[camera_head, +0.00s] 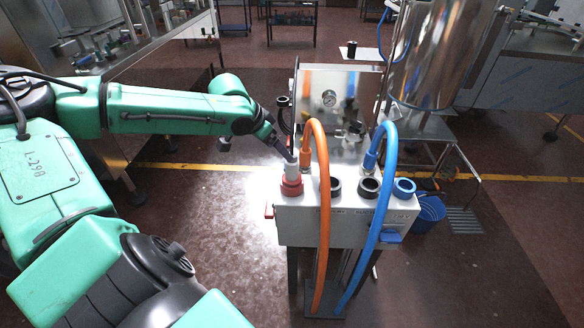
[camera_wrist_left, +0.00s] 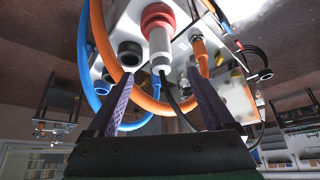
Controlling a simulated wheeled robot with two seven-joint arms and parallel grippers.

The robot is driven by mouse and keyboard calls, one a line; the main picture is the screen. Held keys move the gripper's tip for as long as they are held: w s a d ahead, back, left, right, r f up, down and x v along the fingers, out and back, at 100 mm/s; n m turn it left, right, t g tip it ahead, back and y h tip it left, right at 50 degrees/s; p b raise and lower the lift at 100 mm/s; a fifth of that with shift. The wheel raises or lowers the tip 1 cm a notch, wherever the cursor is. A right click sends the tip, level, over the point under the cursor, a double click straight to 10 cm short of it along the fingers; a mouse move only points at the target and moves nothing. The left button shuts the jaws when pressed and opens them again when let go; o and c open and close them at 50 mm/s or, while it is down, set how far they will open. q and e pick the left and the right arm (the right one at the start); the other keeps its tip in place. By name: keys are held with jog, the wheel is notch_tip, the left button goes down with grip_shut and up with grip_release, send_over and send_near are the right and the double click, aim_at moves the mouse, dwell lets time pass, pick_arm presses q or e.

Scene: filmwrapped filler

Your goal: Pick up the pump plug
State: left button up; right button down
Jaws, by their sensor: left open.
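The pump plug (camera_head: 292,170) is pale grey and stands upright in a red socket (camera_head: 291,186) at the left end of the grey panel box. In the left wrist view, the plug (camera_wrist_left: 160,48) points toward the camera from its red socket (camera_wrist_left: 157,17), with a dark cable behind or at its tip. My left gripper (camera_head: 286,152) reaches in from the left, at the top of the plug. In the wrist view, its open fingers (camera_wrist_left: 160,76) lie on either side of the plug's line, with no visible grip on it. My right gripper is not in view.
An orange hose (camera_head: 323,215) and a blue hose (camera_head: 384,225) loop up from the panel box (camera_head: 340,230) beside the plug. Black sockets (camera_head: 369,187) and a blue one (camera_head: 404,187) sit to the right. A steel panel with a gauge (camera_head: 329,98) stands behind. The floor at left is open.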

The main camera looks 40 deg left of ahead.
aim_at(296, 167)
pick_arm(q)
jog(key=x, duration=0.2)
jog(key=b+x, duration=0.1)
jog(key=x, duration=0.4)
jog(key=shift+a+f+b, duration=0.25)
jog(key=shift+f+b, duration=0.1)
jog(key=shift+f, duration=0.15)
jog(key=shift+w+d+f+b, duration=0.15)
jog(key=shift+w+f+b, duration=0.15)
jog(key=shift+f+b, duration=0.1)
jog(key=shift+d, duration=0.1)
jog(key=x, duration=0.4)
jog(key=shift+w+f+b, duration=0.25)
jog(key=shift+w+b, duration=0.05)
jog(key=shift+w, duration=0.1)
jog(key=shift+w+d+f, duration=0.1)
jog(key=shift+w+f, duration=0.05)
jog(key=shift+w, duration=0.05)
jog(key=shift+s, duration=0.1)
jog(key=c, duration=1.4)
